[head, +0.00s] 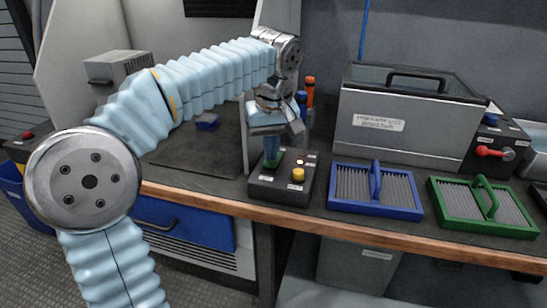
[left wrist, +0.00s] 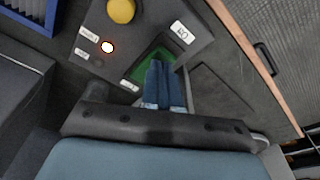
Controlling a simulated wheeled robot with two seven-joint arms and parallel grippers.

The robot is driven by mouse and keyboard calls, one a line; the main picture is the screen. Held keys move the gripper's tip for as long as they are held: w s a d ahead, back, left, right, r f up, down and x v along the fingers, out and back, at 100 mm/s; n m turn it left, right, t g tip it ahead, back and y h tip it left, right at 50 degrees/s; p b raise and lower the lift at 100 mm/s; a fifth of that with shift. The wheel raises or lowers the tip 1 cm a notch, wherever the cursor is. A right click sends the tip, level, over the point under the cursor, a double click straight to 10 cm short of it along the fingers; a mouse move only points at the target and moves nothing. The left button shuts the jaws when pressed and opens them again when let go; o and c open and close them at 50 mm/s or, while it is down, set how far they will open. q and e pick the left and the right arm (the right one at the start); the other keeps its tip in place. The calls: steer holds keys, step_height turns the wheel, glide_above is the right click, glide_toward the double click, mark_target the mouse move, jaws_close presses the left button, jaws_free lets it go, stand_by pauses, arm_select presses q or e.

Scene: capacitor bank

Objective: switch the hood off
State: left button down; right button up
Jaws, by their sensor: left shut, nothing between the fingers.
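A black control box (head: 268,190) stands at the front edge of the bench. It carries a green-framed switch (head: 275,163), a yellow knob (head: 298,175) and a small lit lamp (head: 300,163). The left wrist view also shows the green switch (left wrist: 138,72), the glowing lamp (left wrist: 107,46) and the knob (left wrist: 121,11). My left gripper (head: 271,160) points down, its blue fingers shut and empty. Its fingertips (left wrist: 158,66) are over the green switch and partly hide it. I cannot tell whether they touch it. My right gripper is out of view.
Right of the box lie a blue-framed filter (head: 343,208) and a green-framed filter (head: 450,212), both with raised handles. A grey lidded case (head: 385,150) stands behind them. Orange and blue-handled tools (head: 310,90) stand behind my gripper. A dark mat (head: 190,160) lies to the left.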

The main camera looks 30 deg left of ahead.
arm_select(q)
steer(key=shift+f+b, duration=0.35)
steer(key=shift+f, duration=0.2)
steer(key=shift+r, duration=0.1)
step_height(320, 180, up, 5)
steer(key=p, duration=0.5)
steer(key=shift+r+p, duration=0.45)
steer(key=shift+r, duration=0.55)
